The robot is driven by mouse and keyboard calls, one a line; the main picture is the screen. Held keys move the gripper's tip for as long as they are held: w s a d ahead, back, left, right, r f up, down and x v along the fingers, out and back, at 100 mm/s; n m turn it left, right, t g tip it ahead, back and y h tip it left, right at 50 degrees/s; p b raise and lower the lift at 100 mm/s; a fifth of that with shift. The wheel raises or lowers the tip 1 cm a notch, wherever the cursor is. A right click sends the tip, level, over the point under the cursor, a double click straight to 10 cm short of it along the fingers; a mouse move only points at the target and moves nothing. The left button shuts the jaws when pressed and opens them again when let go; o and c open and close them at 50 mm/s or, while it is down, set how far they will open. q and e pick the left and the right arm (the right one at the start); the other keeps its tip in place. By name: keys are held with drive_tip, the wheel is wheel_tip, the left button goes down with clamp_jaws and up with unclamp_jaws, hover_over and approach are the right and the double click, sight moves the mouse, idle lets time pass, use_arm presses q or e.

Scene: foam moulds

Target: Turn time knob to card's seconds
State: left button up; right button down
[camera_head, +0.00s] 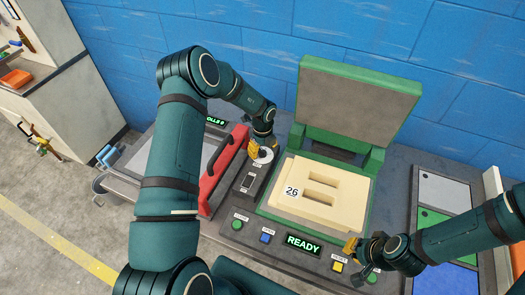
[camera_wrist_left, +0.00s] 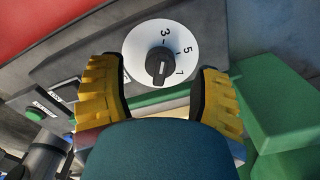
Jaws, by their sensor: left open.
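The time knob (camera_wrist_left: 160,62) is black, on a round white dial (camera_wrist_left: 135,50) marked 3, 5 and what looks like 7. Its pale mark is toward the bottom of the wrist picture. The white dial also shows in the head view (camera_head: 263,156). My left gripper (camera_wrist_left: 160,95) is open, its yellow fingers on either side of the dial's lower part; whether they touch the knob cannot be told. In the head view my left gripper (camera_head: 262,142) is above the dial. My right gripper (camera_head: 352,246) is near the front buttons; its opening is unclear. A small card (camera_head: 291,191) reads 26.
A cream foam block (camera_head: 325,180) lies in the green press, whose lid (camera_head: 357,100) stands open. A READY display (camera_head: 303,244) and a yellow button (camera_head: 338,267) are in front.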

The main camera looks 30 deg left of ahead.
use_arm(q)
drive_tip(key=shift+f, duration=0.7)
clamp_jaws()
